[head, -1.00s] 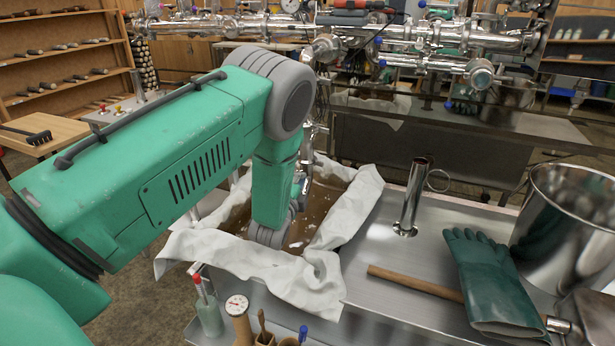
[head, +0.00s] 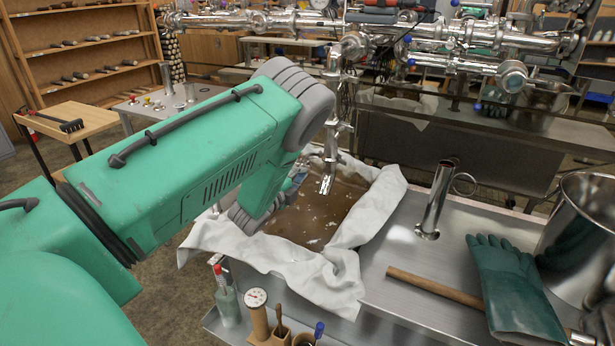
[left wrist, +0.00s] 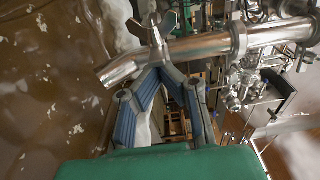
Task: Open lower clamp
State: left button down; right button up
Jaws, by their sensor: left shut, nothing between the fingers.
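A shiny steel pipe (head: 334,135) hangs down over the pan and ends in a short angled spout (head: 326,184). In the left wrist view the spout (left wrist: 118,70) joins the pipe (left wrist: 200,46) at a clamp with a wing nut (left wrist: 152,32), which looks like the lower clamp. A second clamp ring (left wrist: 239,41) sits further along the pipe. My left gripper (head: 297,180) is beside the spout; its blue-padded fingers (left wrist: 163,70) are shut and empty, tips close to the wing-nut clamp. I cannot tell whether they touch it. My right gripper is not in view.
Brown liquid (head: 305,220) with pale flakes fills the cloth-lined pan under the spout, its white cloth (head: 310,268) draped over the edges.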

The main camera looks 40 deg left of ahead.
pick_arm(q)
jog(key=shift+s+a, duration=0.15)
jog(key=shift+a, duration=1.15)
